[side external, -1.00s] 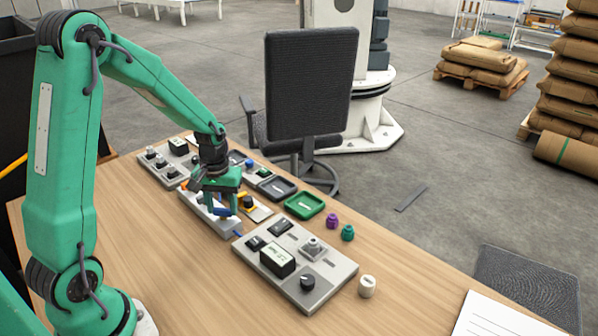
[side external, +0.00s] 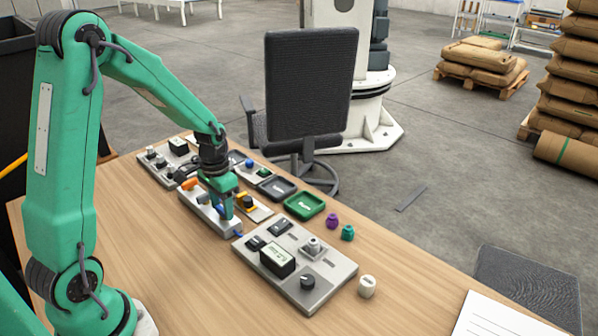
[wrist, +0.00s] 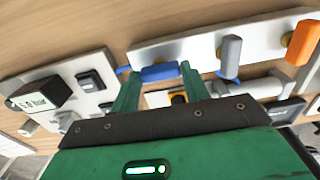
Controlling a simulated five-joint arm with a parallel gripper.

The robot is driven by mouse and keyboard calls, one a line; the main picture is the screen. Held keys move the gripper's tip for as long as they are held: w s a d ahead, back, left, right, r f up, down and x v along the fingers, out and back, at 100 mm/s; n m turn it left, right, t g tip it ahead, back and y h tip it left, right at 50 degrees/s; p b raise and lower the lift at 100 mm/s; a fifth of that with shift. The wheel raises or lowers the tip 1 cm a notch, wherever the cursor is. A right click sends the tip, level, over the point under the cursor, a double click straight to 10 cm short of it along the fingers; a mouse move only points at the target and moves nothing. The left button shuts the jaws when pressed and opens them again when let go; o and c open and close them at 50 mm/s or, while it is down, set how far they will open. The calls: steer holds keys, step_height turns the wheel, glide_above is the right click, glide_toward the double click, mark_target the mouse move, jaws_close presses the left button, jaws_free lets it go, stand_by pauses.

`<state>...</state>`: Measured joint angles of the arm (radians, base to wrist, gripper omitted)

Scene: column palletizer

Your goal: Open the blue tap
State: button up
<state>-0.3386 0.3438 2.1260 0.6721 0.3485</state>
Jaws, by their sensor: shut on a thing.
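The blue tap (wrist: 160,72) has a lever handle that lies lengthwise along the pale tap rail (wrist: 190,48) in the wrist view. My gripper (wrist: 159,70) is shut on the blue handle, one finger at each end. In the side view my gripper (side external: 226,212) is down at the near end of the rail (side external: 228,230), and its fingers mostly hide the blue handle. A grey tap (wrist: 231,52) and an orange tap (wrist: 300,42) stand beside it, their handles pointing across the rail.
A control panel (side external: 300,290) with a display and knobs lies to the right of the rail. Another panel (side external: 160,165) lies behind it. A green tray (side external: 305,206), small purple (side external: 332,220) and teal (side external: 347,232) knobs and a white knob (side external: 367,286) are nearby.

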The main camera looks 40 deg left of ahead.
mark_target(222, 209)
steer(key=shift+r, duration=0.1)
steer(key=o, duration=1)
steer(key=shift+r, duration=3.85)
